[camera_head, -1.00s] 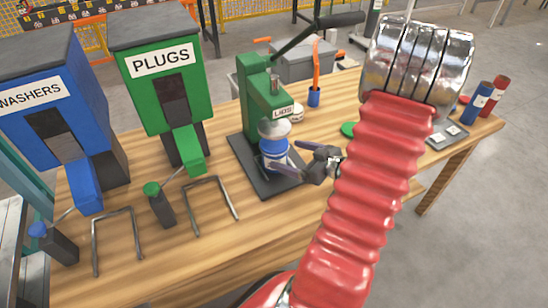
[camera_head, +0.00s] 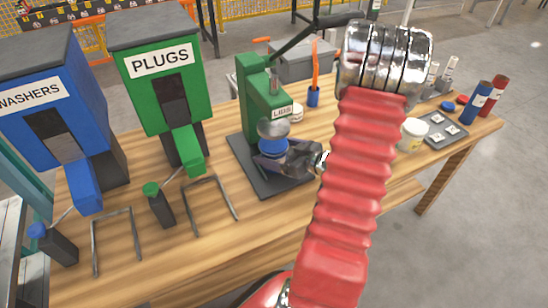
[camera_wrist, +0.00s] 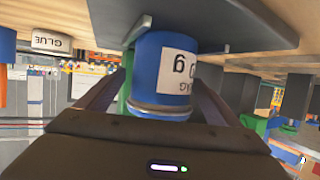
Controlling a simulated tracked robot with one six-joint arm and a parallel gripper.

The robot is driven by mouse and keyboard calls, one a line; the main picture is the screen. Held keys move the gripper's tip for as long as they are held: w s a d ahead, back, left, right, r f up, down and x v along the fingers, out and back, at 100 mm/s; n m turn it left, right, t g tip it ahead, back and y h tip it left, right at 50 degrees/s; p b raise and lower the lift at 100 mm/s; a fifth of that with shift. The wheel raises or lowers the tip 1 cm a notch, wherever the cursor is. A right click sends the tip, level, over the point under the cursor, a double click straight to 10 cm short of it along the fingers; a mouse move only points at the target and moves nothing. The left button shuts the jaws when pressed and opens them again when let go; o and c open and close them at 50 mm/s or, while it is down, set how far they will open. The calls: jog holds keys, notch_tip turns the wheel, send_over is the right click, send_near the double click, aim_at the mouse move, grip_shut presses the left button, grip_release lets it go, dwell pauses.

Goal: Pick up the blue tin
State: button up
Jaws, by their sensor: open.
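The blue tin (camera_head: 271,146) stands upright on the dark base plate (camera_head: 247,166) of the green press marked LIDS (camera_head: 262,98), under its silver head (camera_head: 273,127). In the wrist view, which is upside down, the blue tin (camera_wrist: 165,65) with a white label stands on the plate. My gripper (camera_head: 277,160) is low beside the plate with its fingers around the tin. In the wrist view my gripper's fingers (camera_wrist: 160,85) lie on either side of the tin, open. Whether either finger touches it I cannot tell.
The green PLUGS dispenser (camera_head: 165,75) and blue WASHERS dispenser (camera_head: 40,110) stand left. A white pot (camera_head: 412,134) and a grey tray (camera_head: 448,138) are at right.

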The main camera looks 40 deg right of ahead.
jog(key=shift+x, duration=2.1)
jog(key=shift+w+a+r, duration=0.1)
jog(key=shift+c, duration=0.6)
jog(key=c, duration=1.1)
jog(key=shift+r, duration=0.1)
jog(key=shift+r, duration=0.55)
jog(key=shift+s+r, duration=0.15)
jog(key=shift+s, duration=0.1)
jog(key=s, duration=0.5)
jog(key=s+d, duration=0.1)
jog(key=s, duration=1.1)
jog(key=shift+s+d, duration=0.25)
jog(key=shift+d, duration=0.15)
